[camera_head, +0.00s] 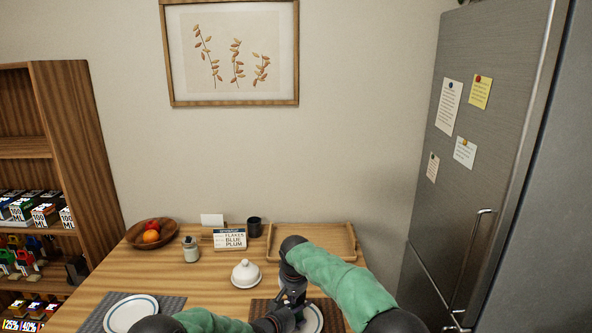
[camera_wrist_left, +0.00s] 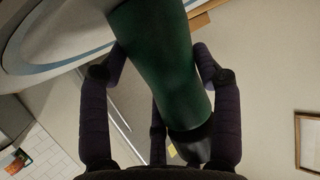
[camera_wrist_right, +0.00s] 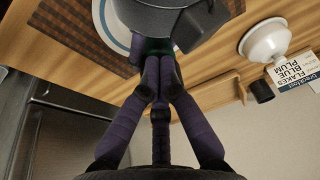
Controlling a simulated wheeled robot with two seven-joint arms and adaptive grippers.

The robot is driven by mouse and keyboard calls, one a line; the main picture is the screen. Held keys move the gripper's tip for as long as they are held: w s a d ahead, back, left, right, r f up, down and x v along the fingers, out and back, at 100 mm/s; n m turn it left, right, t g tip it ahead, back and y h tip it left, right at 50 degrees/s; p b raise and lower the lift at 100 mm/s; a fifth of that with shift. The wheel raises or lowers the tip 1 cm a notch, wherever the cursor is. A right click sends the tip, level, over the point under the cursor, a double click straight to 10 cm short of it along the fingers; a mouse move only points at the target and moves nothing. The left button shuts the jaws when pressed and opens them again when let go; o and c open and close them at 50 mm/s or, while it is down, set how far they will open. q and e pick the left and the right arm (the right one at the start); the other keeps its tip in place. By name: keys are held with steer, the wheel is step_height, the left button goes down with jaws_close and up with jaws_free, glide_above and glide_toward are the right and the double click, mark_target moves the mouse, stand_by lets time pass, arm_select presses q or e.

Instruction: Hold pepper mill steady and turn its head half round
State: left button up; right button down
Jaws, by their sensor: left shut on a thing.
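The pepper mill (camera_wrist_left: 160,70) seems to be the dark green cylinder with a black end in the left wrist view; in the head view I cannot make it out behind my arms. My left gripper (camera_head: 290,315) reaches in from the left, low over the right place setting. Its fingers lie on both sides of the green cylinder and are shut on it. My right gripper (camera_head: 291,296) points down just behind the left one. In the right wrist view its fingers (camera_wrist_right: 157,62) meet at the tips, beside a dark round part that hides what lies beyond.
A white lidded dish (camera_head: 246,275) stands close left of my right gripper. Behind are a label card (camera_head: 230,239), dark cup (camera_head: 254,228), wooden tray (camera_head: 340,237), jar (camera_head: 191,250) and fruit bowl (camera_head: 133,235). A plate (camera_head: 128,315) lies front left. A fridge (camera_head: 470,190) stands right.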

steer(key=shift+s, duration=0.1)
step_height(320, 180, up, 6)
steer(key=shift+s, duration=0.35)
stand_by(0.6)
steer(key=w+d+n+t+y, duration=0.2)
steer(key=d+n+y, duration=0.1)
steer(key=d+n, duration=0.3)
step_height(320, 180, down, 6)
steer(key=shift+s+f, duration=0.15)
steer(key=shift+f, duration=0.05)
stand_by(0.9)
steer(key=shift+w+a, duration=0.25)
steer(key=shift+a, duration=0.2)
stand_by(0.8)
